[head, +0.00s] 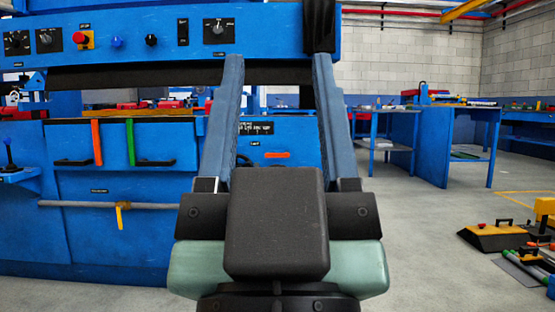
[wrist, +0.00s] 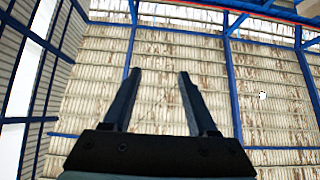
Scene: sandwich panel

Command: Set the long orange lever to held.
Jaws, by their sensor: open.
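A long orange lever (head: 97,141) stands upright on the blue panel front at the left in the head view. A long green lever (head: 130,141) stands upright just right of it. A short orange bar (head: 277,155) lies level on the panel, seen between my fingers. My gripper (head: 279,62) is open and empty, its fingers pointing up in front of the panel, to the right of the long orange lever and apart from it. The wrist view shows my open gripper (wrist: 160,72) against the roof, with no lever in sight. I cannot read the labels near the lever.
An upper blue panel (head: 130,60) with knobs and a red button (head: 80,38) overhangs the lower front. A grey rail (head: 80,204) with a yellow handle (head: 119,215) runs below the levers.

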